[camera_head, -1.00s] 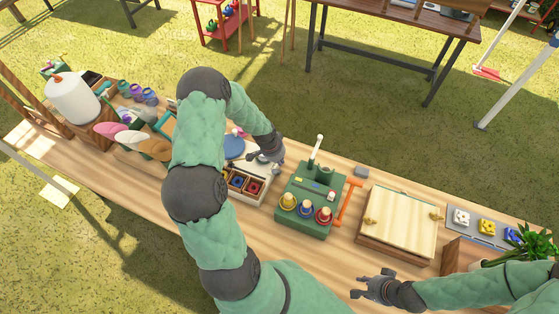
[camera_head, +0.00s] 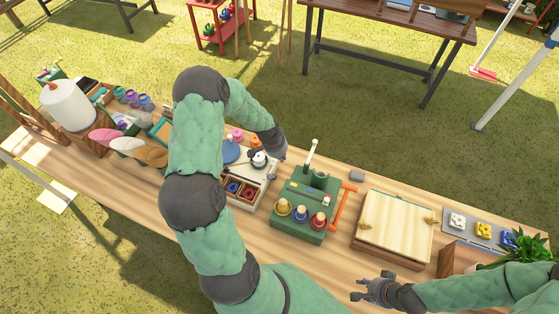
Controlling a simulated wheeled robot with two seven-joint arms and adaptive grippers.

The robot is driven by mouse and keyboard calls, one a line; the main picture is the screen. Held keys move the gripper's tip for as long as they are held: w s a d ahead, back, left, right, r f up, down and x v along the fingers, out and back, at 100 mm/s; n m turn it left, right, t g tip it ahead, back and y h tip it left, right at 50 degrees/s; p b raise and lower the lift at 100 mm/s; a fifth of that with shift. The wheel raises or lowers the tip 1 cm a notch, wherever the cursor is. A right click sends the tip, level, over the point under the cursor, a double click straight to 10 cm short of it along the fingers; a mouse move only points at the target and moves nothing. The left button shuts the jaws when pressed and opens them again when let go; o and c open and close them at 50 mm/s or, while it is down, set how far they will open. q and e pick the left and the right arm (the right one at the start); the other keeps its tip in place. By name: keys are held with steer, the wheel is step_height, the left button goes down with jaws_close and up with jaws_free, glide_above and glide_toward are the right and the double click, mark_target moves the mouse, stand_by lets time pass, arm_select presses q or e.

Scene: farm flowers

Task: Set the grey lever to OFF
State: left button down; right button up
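A pale grey-white lever (camera_head: 310,152) with a round knob on top rises from the back of the green box (camera_head: 301,236). It stands nearly upright, tilted slightly right. I cannot read any ON or OFF marking. My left gripper (camera_head: 274,158) is left of the lever, apart from it, over the right side of a white panel (camera_head: 262,178). Its fingers are small and partly hidden, so their opening is unclear. My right gripper (camera_head: 361,288) is at the table's front edge, with its fingers spread and empty.
The green box bears red, blue and yellow knobs in front, and an orange handle (camera_head: 344,207) at its right. A wooden board (camera_head: 396,226) lies further right. A small grey block (camera_head: 356,176) sits behind.

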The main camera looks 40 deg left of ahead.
arm_select(q)
steer(key=s+r, duration=0.5)
steer(key=s, duration=0.2)
steer(key=shift+s+d+r, duration=0.15)
steer(key=shift+d+r, duration=0.15)
stand_by(0.3)
